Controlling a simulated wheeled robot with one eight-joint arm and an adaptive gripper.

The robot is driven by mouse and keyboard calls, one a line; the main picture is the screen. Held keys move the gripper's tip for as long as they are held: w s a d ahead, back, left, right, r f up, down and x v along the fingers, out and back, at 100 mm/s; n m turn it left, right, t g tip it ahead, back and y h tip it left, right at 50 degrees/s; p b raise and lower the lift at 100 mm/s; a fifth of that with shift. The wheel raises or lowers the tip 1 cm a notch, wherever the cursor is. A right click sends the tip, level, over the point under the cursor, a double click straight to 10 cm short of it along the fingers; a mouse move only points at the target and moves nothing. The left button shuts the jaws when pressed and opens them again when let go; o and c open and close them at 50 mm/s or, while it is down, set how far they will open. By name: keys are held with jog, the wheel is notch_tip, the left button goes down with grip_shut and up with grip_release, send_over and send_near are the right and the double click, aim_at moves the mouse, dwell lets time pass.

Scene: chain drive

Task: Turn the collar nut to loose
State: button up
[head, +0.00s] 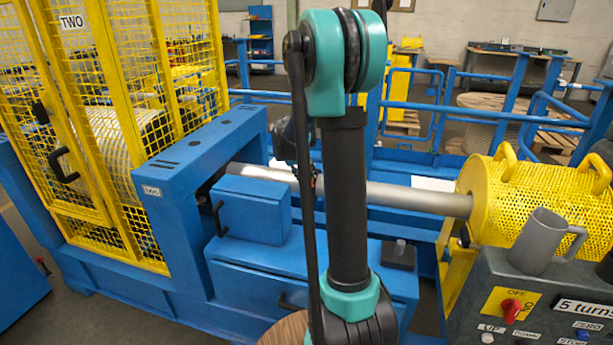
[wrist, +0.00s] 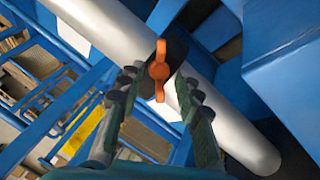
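An orange wing-shaped nut (wrist: 160,70), which appears to be the collar nut, shows in the wrist view. It sits on a dark collar (wrist: 177,48) around a grey shaft (wrist: 115,30). Its wings run roughly up and down in that picture. My gripper (wrist: 159,79) is open, one finger on each side of the nut, with gaps visible on both sides. I cannot tell how deep the nut lies between the fingertips.
A blue machine frame (head: 185,170) and yellow mesh cage (head: 125,110) stand left. A yellow perforated guard (head: 520,205) covers the shaft's right end. A grey mug (head: 540,240) stands on the control box (head: 490,270). A blue box (head: 252,210) sits in front of the shaft.

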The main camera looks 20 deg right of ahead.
jog(key=v, duration=1.1)
jog(key=shift+s+r, duration=0.15)
jog(key=shift+r, duration=0.1)
jog(key=shift+c, duration=0.3)
